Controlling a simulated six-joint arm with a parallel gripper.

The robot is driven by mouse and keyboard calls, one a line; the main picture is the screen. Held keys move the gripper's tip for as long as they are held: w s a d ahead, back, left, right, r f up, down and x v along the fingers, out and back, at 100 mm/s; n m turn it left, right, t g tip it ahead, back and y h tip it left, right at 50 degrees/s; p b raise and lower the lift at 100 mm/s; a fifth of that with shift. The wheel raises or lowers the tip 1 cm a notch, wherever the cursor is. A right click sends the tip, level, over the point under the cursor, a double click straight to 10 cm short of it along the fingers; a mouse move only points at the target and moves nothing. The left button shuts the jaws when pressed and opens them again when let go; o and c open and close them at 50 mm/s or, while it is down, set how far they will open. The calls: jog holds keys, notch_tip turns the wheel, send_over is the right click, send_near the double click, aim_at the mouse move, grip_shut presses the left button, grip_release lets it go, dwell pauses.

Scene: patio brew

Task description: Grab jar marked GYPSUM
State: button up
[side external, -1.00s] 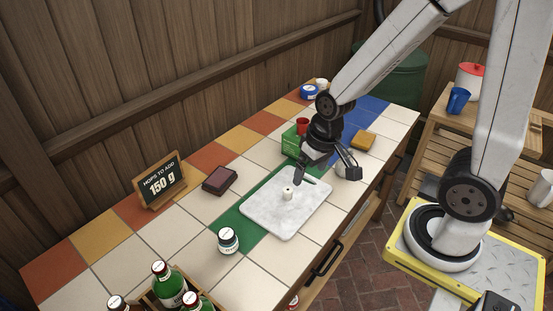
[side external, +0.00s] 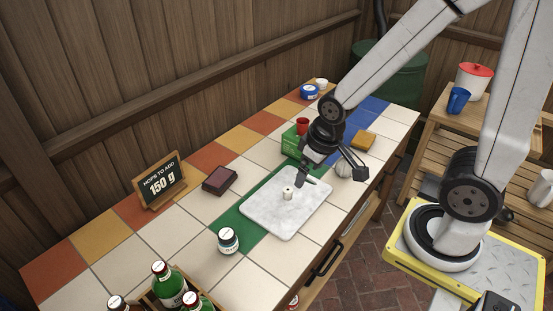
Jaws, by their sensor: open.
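A small jar with a white cap, dark teal glass and a pale label (side external: 228,241) stands upright on the tiles at the front, left of the white marble board (side external: 262,222). Its label is too small to read, so I cannot tell whether it says GYPSUM. My gripper (side external: 331,175) is open and empty above the far right end of the board, pointing down with its fingers spread wide. It is well apart from the jar, to its right and further back.
A small white cylinder (side external: 288,193) stands on the board. A green box (side external: 292,143) with a red cup, a whitish round object (side external: 343,165) and a sponge (side external: 363,140) are near my gripper. Green bottles (side external: 170,284) stand in front, a sign (side external: 160,182) and brown block (side external: 220,180) at left.

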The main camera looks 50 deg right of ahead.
dwell(0.4)
jog(key=m+g+y, duration=0.2)
jog(key=m+y, duration=1.1)
jog(key=m, duration=0.5)
send_near(228, 241)
jog(key=f, duration=0.1)
jog(key=w+f, duration=0.1)
jog(key=f, duration=0.2)
jog(key=shift+w+a, duration=0.2)
jog(key=shift+a, duration=0.1)
jog(key=shift+w+f+m+y, duration=0.25)
jog(key=shift+m+y, duration=0.05)
jog(key=shift+x, duration=3.95)
jog(key=shift+d+f, duration=0.15)
jog(key=c, duration=1.2)
